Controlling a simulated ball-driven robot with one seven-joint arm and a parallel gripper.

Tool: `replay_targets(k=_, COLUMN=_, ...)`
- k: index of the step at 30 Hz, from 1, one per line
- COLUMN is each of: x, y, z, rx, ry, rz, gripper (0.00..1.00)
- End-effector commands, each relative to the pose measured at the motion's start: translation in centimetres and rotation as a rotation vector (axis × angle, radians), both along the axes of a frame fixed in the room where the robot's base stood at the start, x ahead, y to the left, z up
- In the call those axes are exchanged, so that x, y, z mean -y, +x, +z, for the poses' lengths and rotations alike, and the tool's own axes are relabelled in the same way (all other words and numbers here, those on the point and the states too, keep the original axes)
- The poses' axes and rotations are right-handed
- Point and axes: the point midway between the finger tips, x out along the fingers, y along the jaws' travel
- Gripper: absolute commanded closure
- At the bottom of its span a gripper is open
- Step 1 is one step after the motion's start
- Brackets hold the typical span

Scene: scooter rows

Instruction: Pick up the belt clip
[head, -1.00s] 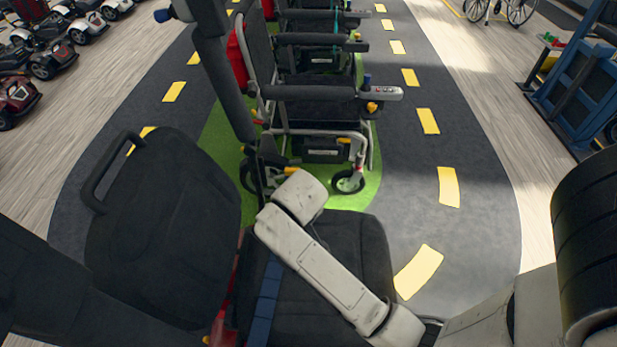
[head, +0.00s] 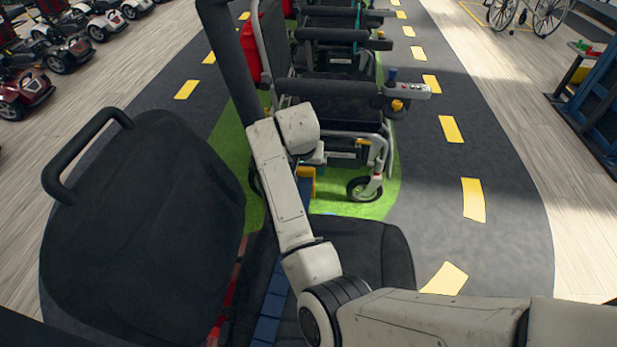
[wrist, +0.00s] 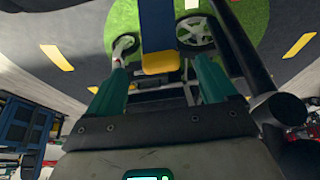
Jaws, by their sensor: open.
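In the wrist view a yellow-orange clip (wrist: 162,63) hangs at the end of a blue strap (wrist: 156,25), and I take it to be the belt clip. My gripper (wrist: 160,70) is open, with one teal finger on each side of the clip in the picture. I cannot tell whether the clip lies at fingertip depth or beyond. In the head view my gripper (head: 314,156) is mostly hidden behind my pale arm, and a yellow piece (head: 306,182) shows just below it, beside the wheelchair's frame.
A row of powered wheelchairs (head: 342,88) stands on a green strip (head: 350,208). In the wrist view a dark bar (wrist: 245,45) runs close by the right finger. Red scooters (head: 22,90) stand at left. The dark lane (head: 500,240) on the right is clear.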

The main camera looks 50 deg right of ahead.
Motion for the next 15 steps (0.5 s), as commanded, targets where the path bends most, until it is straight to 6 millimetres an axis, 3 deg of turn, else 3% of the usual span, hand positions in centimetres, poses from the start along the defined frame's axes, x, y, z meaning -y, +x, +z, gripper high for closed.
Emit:
replay_targets(k=8, x=0.8, y=0.6, z=-2.2, rx=0.0, ry=0.001, rz=-0.001, gripper=0.15)
replay_targets(k=15, x=2.2, y=1.5, z=-5.2, rx=-0.001, ry=0.001, rz=0.0, gripper=0.15)
